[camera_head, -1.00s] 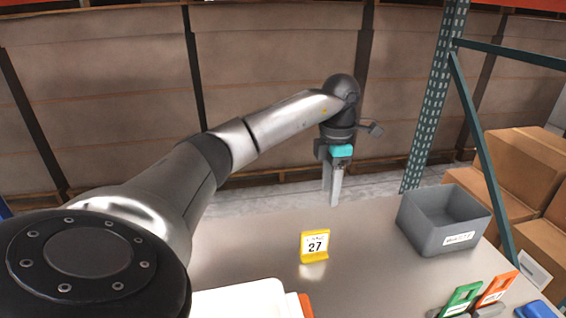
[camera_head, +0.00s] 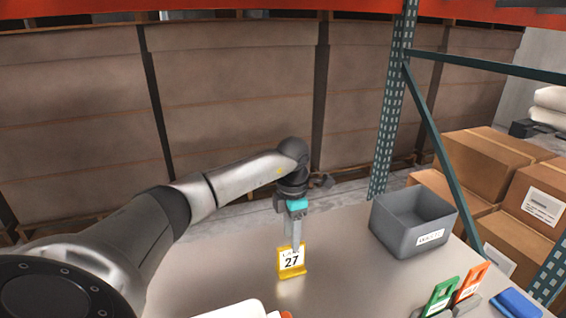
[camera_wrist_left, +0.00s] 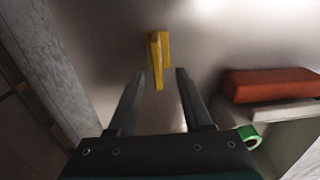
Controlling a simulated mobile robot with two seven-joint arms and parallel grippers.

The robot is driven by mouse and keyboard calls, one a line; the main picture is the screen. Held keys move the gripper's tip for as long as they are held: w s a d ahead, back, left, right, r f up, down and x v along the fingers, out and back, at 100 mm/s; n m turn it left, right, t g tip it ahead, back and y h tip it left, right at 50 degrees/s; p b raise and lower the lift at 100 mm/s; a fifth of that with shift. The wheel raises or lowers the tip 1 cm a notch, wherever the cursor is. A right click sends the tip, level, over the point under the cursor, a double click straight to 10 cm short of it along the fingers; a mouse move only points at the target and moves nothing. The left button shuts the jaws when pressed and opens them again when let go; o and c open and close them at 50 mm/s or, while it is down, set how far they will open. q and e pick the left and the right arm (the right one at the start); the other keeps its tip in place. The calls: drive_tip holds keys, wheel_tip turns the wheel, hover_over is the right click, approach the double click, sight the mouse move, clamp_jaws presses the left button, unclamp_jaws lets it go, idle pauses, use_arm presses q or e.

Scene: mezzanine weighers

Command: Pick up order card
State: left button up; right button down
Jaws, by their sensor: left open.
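A yellow stand-up card marked 27 (camera_head: 291,262) stands on the grey table (camera_head: 345,270). My left gripper (camera_head: 294,238) points down just behind the card's top edge, and the card hides its tips. In the left wrist view the open fingers (camera_wrist_left: 160,74) have the yellow card (camera_wrist_left: 157,50), seen nearly edge-on, in line with the gap between them. I cannot tell whether they touch it. The right gripper is not in view.
A grey bin (camera_head: 412,222) stands at the table's back right. Green (camera_head: 440,297) and orange (camera_head: 472,281) cards stand at the front right, with a blue item (camera_head: 517,303) beside them. A rack post (camera_head: 393,110) rises behind.

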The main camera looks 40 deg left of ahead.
sight(291, 259)
use_arm(q)
wheel_tip(291, 259, down, 4)
drive_tip(key=shift+f+b, duration=0.15)
drive_tip(key=shift+b, duration=0.25)
clamp_jaws()
idle(1.2)
